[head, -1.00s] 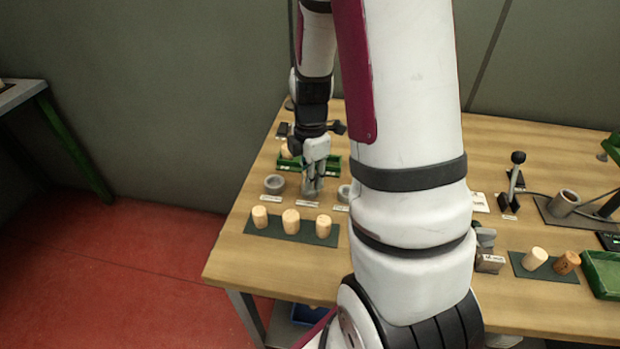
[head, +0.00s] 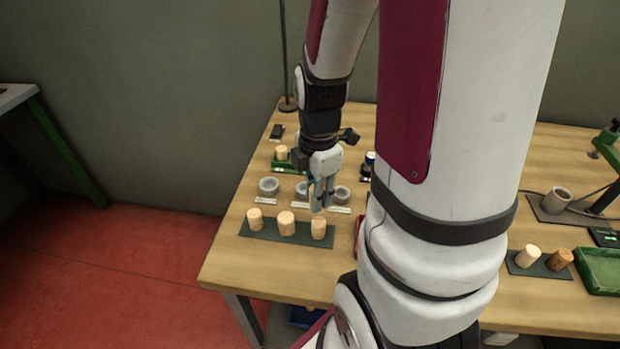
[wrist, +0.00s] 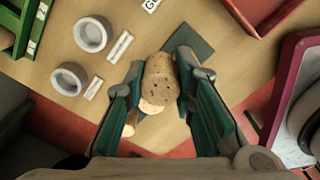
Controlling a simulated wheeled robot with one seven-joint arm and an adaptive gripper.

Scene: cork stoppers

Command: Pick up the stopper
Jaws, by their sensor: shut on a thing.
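Three pale cork stoppers stand in a row on a dark green mat (head: 268,235) near the table's front left: the left stopper (head: 255,219), the middle stopper (head: 286,223) and the right stopper (head: 318,229). My gripper (head: 320,207) is at the top of the right stopper. In the wrist view, my gripper (wrist: 160,72) is shut on this speckled stopper (wrist: 160,80), with a finger on each side. The other stoppers show partly behind it. In the head view I cannot tell whether the held stopper touches the mat.
Grey rings (head: 269,187) with labels lie behind the mat. A green tray (head: 275,168) with a cork stands farther back. A red tray (wrist: 262,14) is near. My arm hides the table's middle.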

